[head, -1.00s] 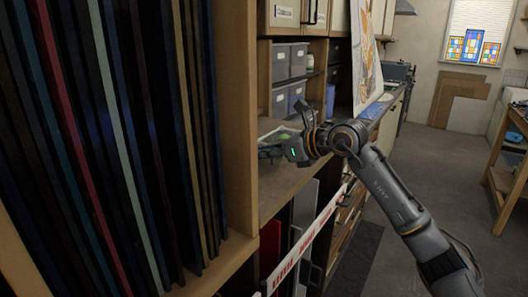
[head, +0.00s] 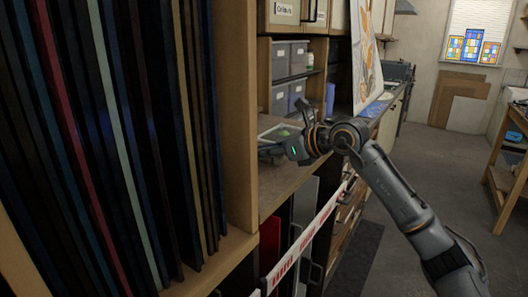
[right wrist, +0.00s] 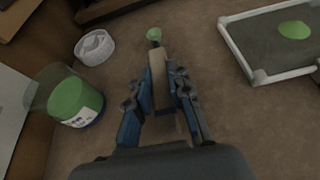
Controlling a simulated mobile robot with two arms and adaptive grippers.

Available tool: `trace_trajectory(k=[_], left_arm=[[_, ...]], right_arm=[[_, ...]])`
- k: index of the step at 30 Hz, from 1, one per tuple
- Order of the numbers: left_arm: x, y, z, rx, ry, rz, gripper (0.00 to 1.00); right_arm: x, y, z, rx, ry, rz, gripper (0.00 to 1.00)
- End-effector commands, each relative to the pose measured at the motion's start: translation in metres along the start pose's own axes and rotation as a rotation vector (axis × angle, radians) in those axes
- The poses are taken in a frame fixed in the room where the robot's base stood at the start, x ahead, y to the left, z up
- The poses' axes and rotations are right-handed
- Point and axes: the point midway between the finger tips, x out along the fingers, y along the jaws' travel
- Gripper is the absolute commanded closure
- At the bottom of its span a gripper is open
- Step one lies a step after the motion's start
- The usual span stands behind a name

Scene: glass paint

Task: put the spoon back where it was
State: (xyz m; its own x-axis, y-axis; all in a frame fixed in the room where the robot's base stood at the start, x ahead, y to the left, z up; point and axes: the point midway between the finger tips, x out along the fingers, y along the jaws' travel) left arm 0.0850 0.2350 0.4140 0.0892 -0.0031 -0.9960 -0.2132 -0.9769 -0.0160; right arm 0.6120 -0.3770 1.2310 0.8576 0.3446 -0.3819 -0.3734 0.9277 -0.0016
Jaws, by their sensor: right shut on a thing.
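The spoon (right wrist: 158,66) shows in the right wrist view, with a pale handle and a bowl end covered in green. My right gripper (right wrist: 164,88) is shut on its handle, above the brown counter, with the bowl pointing away from the wrist. I cannot tell whether the bowl touches the counter. In the head view my right gripper (head: 274,152) reaches over the counter inside the shelf unit; the spoon cannot be made out there. A clear jar of green paint (right wrist: 70,98) stands left of the gripper. My left gripper is not in view.
A white round lid (right wrist: 95,46) lies near the jar. A pale-framed panel (right wrist: 258,77) with a green blob lies at the right of the wrist view. An upright shelf side (head: 238,110) and grey boxes (head: 280,64) bound the counter (head: 284,178).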

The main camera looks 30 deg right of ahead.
Motion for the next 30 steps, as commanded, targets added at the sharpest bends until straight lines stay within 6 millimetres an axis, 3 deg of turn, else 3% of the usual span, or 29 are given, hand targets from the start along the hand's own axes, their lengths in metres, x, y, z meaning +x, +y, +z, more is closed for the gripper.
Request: trace_trajectory(k=[30], left_arm=[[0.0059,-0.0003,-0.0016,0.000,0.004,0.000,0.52]], right_arm=[[0.0017,0.0001,-0.0046,0.000,-0.001,0.000,1.00]])
